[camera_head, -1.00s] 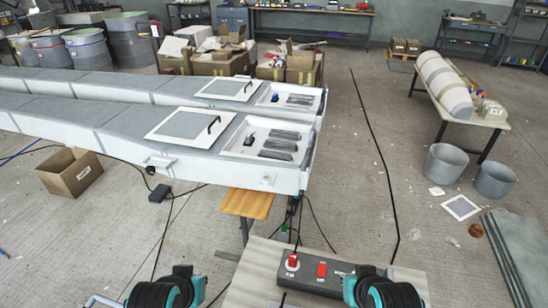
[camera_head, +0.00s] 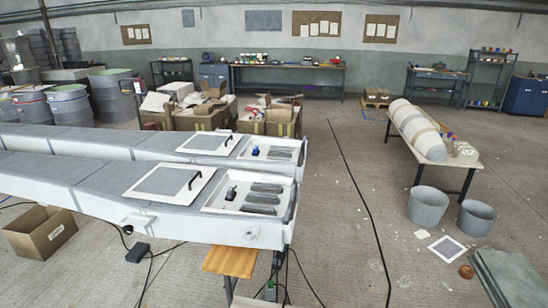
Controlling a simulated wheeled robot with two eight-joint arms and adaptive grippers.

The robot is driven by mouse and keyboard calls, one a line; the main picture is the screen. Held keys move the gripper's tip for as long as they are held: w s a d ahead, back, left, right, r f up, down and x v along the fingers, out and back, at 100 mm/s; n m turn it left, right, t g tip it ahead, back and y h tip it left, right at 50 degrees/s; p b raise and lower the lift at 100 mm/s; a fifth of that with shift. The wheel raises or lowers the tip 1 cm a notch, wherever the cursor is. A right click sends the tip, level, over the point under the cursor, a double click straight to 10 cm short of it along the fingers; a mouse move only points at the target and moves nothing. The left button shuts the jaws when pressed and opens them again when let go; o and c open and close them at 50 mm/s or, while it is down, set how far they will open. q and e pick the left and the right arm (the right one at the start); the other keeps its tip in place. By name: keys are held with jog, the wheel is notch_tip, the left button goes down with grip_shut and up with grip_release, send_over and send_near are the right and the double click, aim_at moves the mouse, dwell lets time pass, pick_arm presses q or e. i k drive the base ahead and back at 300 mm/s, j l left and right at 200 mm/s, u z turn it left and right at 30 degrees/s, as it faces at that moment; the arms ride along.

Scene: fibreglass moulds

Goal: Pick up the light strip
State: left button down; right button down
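I cannot pick out a light strip for certain. Two long grey-white moulds lie side by side at the left; the front mould (camera_head: 60,185) has an open recess (camera_head: 217,206) at its right end. Several dark grey strip-like pieces (camera_head: 264,199) and a small black object (camera_head: 231,192) lie in that recess. The rear mould (camera_head: 60,138) has a similar recess with grey pieces (camera_head: 279,153) and a small blue object (camera_head: 255,151). Neither of my grippers is in view.
An open cardboard box (camera_head: 40,240) stands on the floor at left. An orange-brown board (camera_head: 229,262) is below the front mould's end. A table (camera_head: 465,160) with a wrapped roll (camera_head: 417,130) and two grey buckets (camera_head: 428,206) are at right. The middle floor is mostly clear, with a black cable.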

aim_at(249, 208)
jog(key=k+z, duration=0.1)
jog(key=k, duration=0.55)
jog(key=z, duration=2.3)
jog(key=i+l+z, duration=0.2)
jog(key=z, duration=0.25)
jog(key=i+l+z, duration=0.2)
jog(key=z, duration=0.2)
jog(key=i+l+z, duration=0.2)
jog(key=z, duration=0.25)
jog(key=i+u, duration=1)
jog(key=i+j+u, duration=0.25)
jog(key=i+u, duration=0.2)
jog(key=i+j+u, duration=0.1)
jog(key=i+u, duration=0.35)
jog(key=i+l+u, duration=0.1)
jog(key=i+u, duration=0.4)
jog(key=i+l+u, duration=0.2)
jog(key=i+u, duration=0.25)
jog(key=i+j+u, duration=0.25)
jog(key=i+u, duration=0.15)
jog(key=i, duration=0.25)
jog(key=i+u, duration=0.4)
jog(key=i, duration=0.2)
jog(key=i+l+u, duration=0.15)
jog(key=i+u, duration=0.25)
jog(key=i, duration=0.25)
jog(key=i+u, duration=0.75)
jog(key=i+l+u, duration=0.15)
jog(key=u, duration=0.2)
jog(key=i, duration=0.1)
